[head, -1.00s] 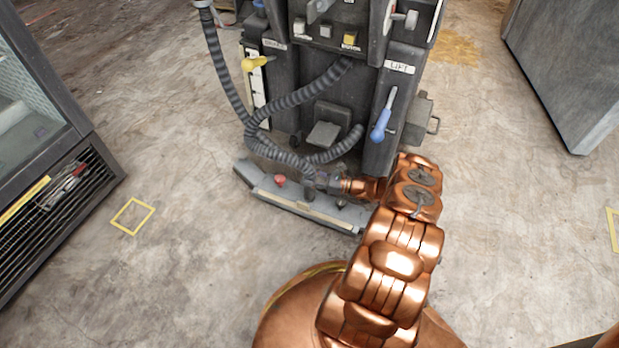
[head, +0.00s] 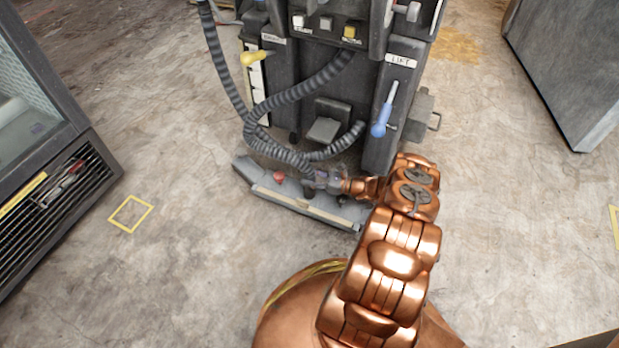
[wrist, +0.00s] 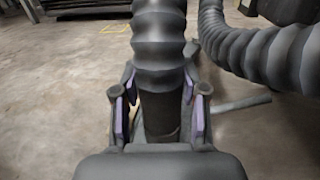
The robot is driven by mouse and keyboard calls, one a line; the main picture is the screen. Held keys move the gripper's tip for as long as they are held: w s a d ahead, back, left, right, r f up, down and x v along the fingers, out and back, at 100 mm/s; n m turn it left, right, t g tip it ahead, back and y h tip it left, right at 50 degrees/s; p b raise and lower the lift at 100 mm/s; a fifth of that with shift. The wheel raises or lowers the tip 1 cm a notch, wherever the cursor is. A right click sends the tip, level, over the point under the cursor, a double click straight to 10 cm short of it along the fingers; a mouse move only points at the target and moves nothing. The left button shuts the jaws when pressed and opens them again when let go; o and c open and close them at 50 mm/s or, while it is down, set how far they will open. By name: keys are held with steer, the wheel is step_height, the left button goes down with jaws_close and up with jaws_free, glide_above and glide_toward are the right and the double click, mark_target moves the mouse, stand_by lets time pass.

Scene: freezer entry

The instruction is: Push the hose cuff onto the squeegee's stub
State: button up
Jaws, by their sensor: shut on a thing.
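My gripper (head: 322,180) is low at the back of the machine, just above the squeegee (head: 300,203). In the wrist view my gripper (wrist: 160,112) has its purple-padded fingers on either side of the dark hose cuff (wrist: 161,118), shut on it. The ribbed grey hose (wrist: 160,45) rises from the cuff; it also shows in the head view (head: 285,155), looping up the machine. A dark stub (head: 308,197) on the squeegee shows just below my gripper. The cuff's lower end is hidden, so I cannot tell whether it touches the stub.
The machine (head: 330,90) has a yellow lever (head: 254,58), a blue lever (head: 381,121) and a grey pedal (head: 324,130). A red knob (head: 279,177) sits on the squeegee. A second hose length (wrist: 255,55) runs close right in the wrist view. A glass-fronted cabinet (head: 45,130) stands left.

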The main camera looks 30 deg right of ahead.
steer(key=shift+f, duration=0.3)
steer(key=o, duration=1.2)
steer(key=shift+o, duration=0.2)
steer(key=shift+d, duration=0.1)
steer(key=v, duration=0.7)
steer(key=shift+s+r, duration=0.15)
steer(key=shift+s, duration=0.05)
steer(key=shift+d, duration=0.1)
